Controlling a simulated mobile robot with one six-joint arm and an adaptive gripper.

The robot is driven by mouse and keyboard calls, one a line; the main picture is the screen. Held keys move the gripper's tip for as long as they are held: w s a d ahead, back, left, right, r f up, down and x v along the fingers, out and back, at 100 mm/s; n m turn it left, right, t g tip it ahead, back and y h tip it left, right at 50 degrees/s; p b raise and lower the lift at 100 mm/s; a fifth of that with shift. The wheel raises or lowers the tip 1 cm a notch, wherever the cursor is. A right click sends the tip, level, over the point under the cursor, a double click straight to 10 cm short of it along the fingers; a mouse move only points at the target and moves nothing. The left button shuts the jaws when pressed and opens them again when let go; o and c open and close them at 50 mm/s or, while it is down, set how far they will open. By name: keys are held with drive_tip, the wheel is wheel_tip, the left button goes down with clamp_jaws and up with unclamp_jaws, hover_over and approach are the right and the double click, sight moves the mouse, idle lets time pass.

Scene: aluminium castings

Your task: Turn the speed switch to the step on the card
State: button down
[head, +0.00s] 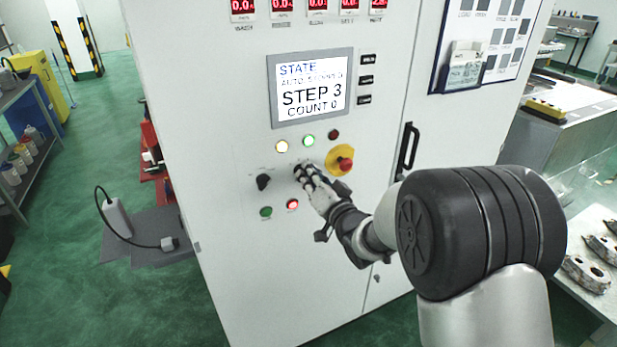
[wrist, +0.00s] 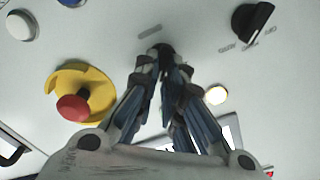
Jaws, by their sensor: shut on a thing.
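The cabinet's screen (head: 310,86) reads "STATE AUTO STOPPED", "STEP 3" and "COUNT 0". My gripper (head: 303,174) is at the panel below the screen, shut on a small dark switch knob, probably the speed switch. In the wrist view my gripper's fingers (wrist: 163,65) close around this knob (wrist: 161,50), which they mostly hide; its pointer direction and step marks cannot be read. A second black knob (head: 264,181) sits just left, apart from the gripper; it also shows in the wrist view (wrist: 253,22). A card (head: 465,66) hangs on the board at right, its text too small to read.
A red emergency button on a yellow base (head: 341,160) is close right of my gripper. Lit lamps (head: 282,146) are above and a red-lit button (head: 292,205) is below. A black door handle (head: 408,147) stands out further right. Castings (head: 586,272) lie on a table at right.

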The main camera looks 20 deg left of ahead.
drive_tip(key=shift+m, duration=0.5)
drive_tip(key=c, duration=1.7)
unclamp_jaws()
drive_tip(key=v, duration=1.2)
